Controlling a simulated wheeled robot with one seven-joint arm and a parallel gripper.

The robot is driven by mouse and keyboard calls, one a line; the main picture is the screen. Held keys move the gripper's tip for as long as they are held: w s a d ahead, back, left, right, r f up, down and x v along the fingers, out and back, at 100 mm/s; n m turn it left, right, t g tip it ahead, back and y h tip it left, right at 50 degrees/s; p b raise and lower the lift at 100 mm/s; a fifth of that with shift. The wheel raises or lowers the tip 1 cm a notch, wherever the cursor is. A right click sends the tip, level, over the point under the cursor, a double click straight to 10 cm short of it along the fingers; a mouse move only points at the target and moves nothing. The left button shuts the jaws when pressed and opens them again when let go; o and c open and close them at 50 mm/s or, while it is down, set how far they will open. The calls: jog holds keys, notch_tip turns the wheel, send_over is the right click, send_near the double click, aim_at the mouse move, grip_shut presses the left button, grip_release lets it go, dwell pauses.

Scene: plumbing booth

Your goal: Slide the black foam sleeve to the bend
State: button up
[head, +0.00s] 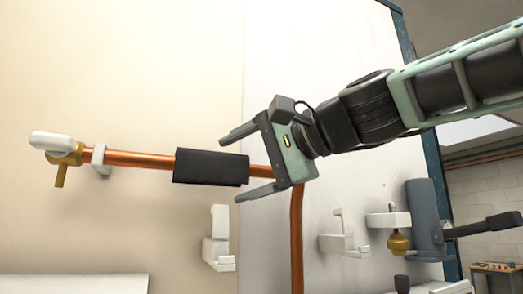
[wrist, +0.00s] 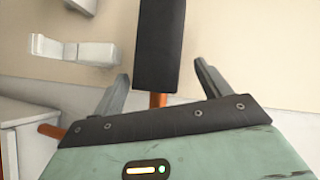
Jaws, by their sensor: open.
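The black foam sleeve (head: 211,167) is around the horizontal stretch of the copper pipe (head: 135,159). Bare pipe shows on both sides of it. At its right end the pipe turns down at a bend, partly hidden behind my gripper, and the vertical stretch (head: 297,235) runs down. My gripper (head: 236,166) is open, with one finger above and one below the pipe near the sleeve's right end. In the wrist view the sleeve (wrist: 160,45) lies between and beyond the open fingers (wrist: 163,85), with a short bit of copper below it. I see no contact with the fingers.
A brass valve with a white handle (head: 52,143) is at the pipe's left end, beside a white pipe clip (head: 98,154). White brackets (head: 218,240) (head: 342,235) are on the wall below. A grey cylinder (head: 424,215) with a black handle is at right.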

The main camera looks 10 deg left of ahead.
jog(key=shift+w+a, duration=0.1)
jog(key=shift+a, duration=0.05)
jog(key=c, duration=1)
jog(key=shift+c, duration=0.5)
jog(key=shift+f, duration=0.1)
jog(key=shift+w+d+f+b, duration=0.15)
jog(key=shift+w+d+b, duration=0.3)
jog(key=shift+d+b, duration=0.25)
jog(key=shift+y, duration=0.3)
jog(key=shift+w+d+b, duration=0.5)
jog(key=shift+d, duration=0.4)
jog(key=shift+w+d+b, duration=0.45)
jog(key=shift+w+d, duration=0.1)
jog(key=shift+d, duration=0.3)
jog(key=shift+w+d+b, duration=0.5)
jog(key=shift+d, duration=0.4)
jog(key=shift+c, duration=0.3)
